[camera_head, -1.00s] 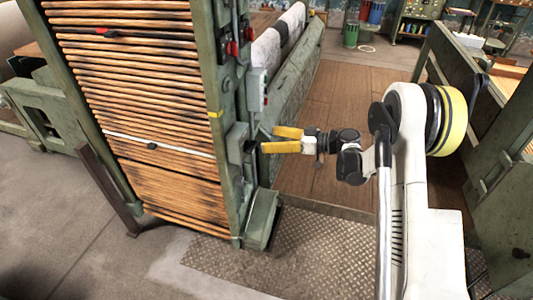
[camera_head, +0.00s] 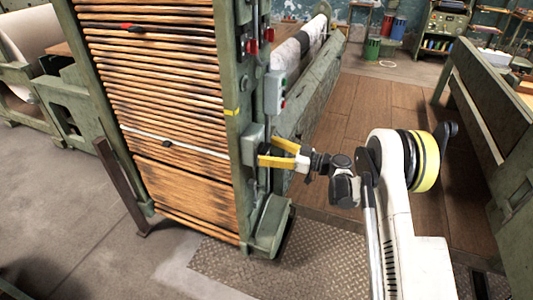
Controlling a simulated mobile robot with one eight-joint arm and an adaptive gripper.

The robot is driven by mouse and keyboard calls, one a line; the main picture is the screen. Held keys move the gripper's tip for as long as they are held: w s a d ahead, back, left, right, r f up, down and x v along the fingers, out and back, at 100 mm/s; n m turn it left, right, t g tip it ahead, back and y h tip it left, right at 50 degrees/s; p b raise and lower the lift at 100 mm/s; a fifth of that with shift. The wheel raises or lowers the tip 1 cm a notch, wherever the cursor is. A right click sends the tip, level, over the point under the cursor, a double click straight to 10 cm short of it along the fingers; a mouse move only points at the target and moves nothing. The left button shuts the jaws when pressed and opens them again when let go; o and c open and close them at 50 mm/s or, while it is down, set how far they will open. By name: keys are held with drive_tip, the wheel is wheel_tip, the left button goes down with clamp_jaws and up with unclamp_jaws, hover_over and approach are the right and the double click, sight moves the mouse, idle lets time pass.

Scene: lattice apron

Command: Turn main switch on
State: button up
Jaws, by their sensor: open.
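A green upright post of the machine carries several switch boxes. A grey-green box (camera_head: 252,143) sits low on the post; no label can be read, so I cannot tell for sure that it is the main switch. My gripper (camera_head: 267,151) has yellow fingers, spread apart and pointing left at this box. The fingertips are right beside its right side, and I cannot tell whether they touch it. Any handle on that side is hidden by the fingers. Above it hangs a control box (camera_head: 275,92) with red and green buttons. Red switch parts (camera_head: 252,47) sit higher on the post.
A large frame of wooden slats (camera_head: 170,110) fills the left of the post. A green foot housing (camera_head: 270,228) stands below my gripper. A metal tread plate (camera_head: 235,262) lies on the floor. A green machine frame (camera_head: 485,120) stands at right.

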drive_tip(key=shift+w+a, duration=0.1)
drive_tip(key=shift+a, duration=0.2)
drive_tip(key=c, duration=1.2)
